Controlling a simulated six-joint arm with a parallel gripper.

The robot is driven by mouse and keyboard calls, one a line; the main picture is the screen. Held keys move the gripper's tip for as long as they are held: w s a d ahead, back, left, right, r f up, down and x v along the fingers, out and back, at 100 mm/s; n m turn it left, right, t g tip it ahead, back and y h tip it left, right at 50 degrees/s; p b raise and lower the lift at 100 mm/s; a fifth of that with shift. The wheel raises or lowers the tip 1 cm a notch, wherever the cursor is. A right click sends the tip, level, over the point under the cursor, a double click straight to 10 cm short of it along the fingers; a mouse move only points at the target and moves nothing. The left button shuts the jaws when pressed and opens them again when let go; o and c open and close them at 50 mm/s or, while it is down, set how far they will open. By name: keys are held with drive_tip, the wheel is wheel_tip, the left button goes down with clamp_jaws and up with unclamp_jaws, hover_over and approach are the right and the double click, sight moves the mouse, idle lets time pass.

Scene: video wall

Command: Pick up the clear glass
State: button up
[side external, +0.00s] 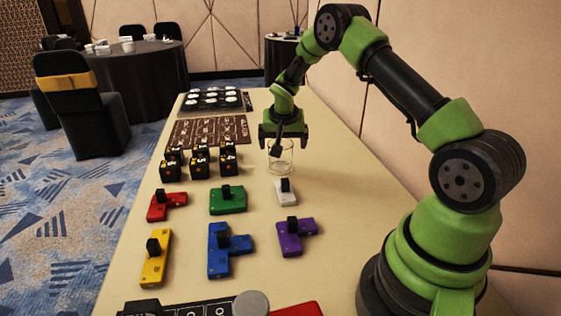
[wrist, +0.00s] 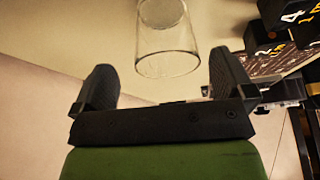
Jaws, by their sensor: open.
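The clear glass (side external: 281,160) stands upright on the table, just below my gripper in the side view. My gripper (side external: 284,150) points down over it with its fingers apart. In the wrist view the glass (wrist: 167,42) shows beyond and between the two open fingers of my gripper (wrist: 160,88). Its top edge is cut off by the frame. Nothing is held. In the side view the fingertips overlap the glass's rim, so I cannot tell whether they touch it.
Black numbered cubes (side external: 199,166) stand left of the glass, beside a brown patterned board (side external: 208,131). A white block (side external: 285,192) and a green block (side external: 228,200) with black knobs lie nearer. The table (side external: 262,255) is bare right of the glass.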

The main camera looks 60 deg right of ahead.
drive_tip(key=x, duration=0.5)
drive_tip(key=shift+w+r, duration=0.1)
drive_tip(key=shift+w, duration=0.25)
drive_tip(key=shift+c, duration=0.2)
drive_tip(key=c, duration=1.1)
